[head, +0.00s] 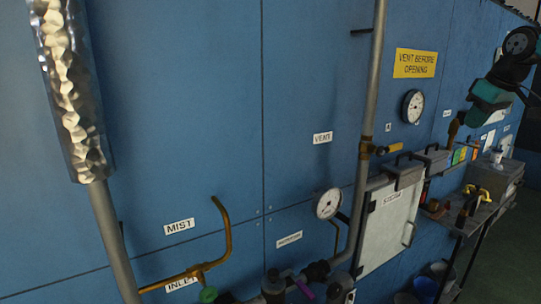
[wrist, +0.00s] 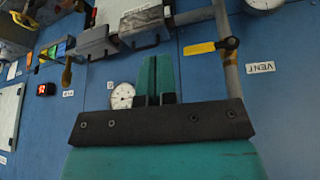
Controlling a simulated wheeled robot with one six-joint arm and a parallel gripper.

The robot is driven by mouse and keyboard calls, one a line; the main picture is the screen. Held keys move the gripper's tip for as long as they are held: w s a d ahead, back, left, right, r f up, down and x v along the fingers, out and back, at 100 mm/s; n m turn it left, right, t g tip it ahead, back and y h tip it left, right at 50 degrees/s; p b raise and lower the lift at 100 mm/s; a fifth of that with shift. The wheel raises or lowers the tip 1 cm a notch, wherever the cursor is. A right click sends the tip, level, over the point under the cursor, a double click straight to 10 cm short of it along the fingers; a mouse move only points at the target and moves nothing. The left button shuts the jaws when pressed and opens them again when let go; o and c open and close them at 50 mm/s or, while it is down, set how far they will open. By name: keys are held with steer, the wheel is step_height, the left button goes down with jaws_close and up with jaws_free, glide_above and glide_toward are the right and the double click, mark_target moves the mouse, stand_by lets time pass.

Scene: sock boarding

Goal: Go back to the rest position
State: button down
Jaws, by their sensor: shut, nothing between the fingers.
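My gripper (wrist: 157,60) shows in the wrist view as two teal fingers standing close together above a black bar with bolts. The fingers are shut with nothing between them. They point toward the blue wall, with a white round gauge (wrist: 122,96) just left of them in the picture. In the head view, a teal and black part of my arm (head: 490,92) is at the upper right, in front of the wall. The fingertips cannot be made out clearly there.
The blue wall carries a silver-wrapped pipe (head: 75,90), a tall grey pipe (head: 370,100), a yellow sign (head: 415,63), a gauge (head: 412,106), a lower gauge (head: 328,204) and a white cabinet (head: 388,226). A shelf (head: 480,212) juts out at the right, with buckets (head: 426,287) below.

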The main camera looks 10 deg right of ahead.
steer(key=s+a+f+n+g+y+b, duration=0.1)
steer(key=s+a+f+b, duration=0.2)
steer(key=a, duration=0.6)
steer(key=s+a+f+y+b, duration=0.15)
steer(key=a+f, duration=0.25)
steer(key=a, duration=0.5)
steer(key=s+a+f+n+g+b, duration=0.1)
steer(key=s+a+f+b, duration=0.25)
steer(key=a, duration=0.55)
steer(key=s+a+f+g+b, duration=0.1)
steer(key=s+a+f+b, duration=0.1)
steer(key=s+a+f, duration=0.2)
steer(key=s+a+f+n+g+b, duration=0.1)
steer(key=s+a+f+b, duration=0.1)
steer(key=s+a+f, duration=0.3)
steer(key=s+a+f+n+y+b, duration=0.1)
steer(key=s+a+f, duration=0.3)
steer(key=s+f, duration=0.5)
steer(key=s+b, duration=0.1)
steer(key=s, duration=0.5)
steer(key=shift+a+g+b, duration=0.25)
steer(key=shift+g+b, duration=0.1)
steer(key=shift+g, duration=0.05)
steer(key=shift+s, duration=0.1)
